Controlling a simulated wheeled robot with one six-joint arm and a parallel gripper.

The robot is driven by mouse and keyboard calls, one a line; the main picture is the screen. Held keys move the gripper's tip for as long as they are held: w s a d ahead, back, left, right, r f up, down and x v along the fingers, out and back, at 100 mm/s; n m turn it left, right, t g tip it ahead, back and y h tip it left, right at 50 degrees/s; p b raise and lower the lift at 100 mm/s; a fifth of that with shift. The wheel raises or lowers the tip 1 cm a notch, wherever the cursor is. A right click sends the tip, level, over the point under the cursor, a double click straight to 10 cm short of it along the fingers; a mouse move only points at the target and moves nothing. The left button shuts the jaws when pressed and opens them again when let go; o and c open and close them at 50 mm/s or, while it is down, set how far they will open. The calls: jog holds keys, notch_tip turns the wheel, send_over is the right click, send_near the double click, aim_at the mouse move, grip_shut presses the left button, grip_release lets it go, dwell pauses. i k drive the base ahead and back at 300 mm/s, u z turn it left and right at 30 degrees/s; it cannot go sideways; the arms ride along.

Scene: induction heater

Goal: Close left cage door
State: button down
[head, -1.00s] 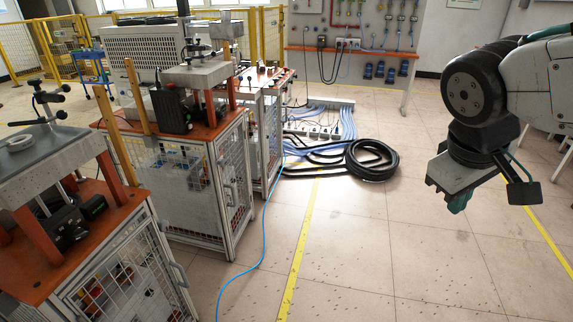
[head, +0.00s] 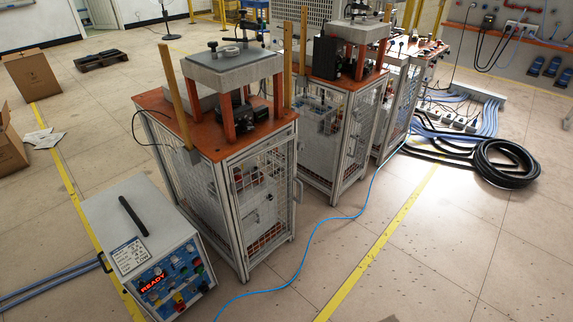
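Three mesh cages with orange tops stand in a row. The left cage (head: 190,150) is nearest, at the centre-left of the head view. My gripper is not in view.
A heater unit with a READY display (head: 155,250) stands at the front left. A blue cable (head: 345,218) crosses the floor. Coiled black hoses (head: 508,165) lie at the right. Cardboard boxes (head: 32,75) are at the far left. Floor at the front right is clear.

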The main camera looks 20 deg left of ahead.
aim_at(294, 137)
jog(key=u, duration=0.5)
jog(key=i, duration=1.2)
jog(key=z, duration=0.5)
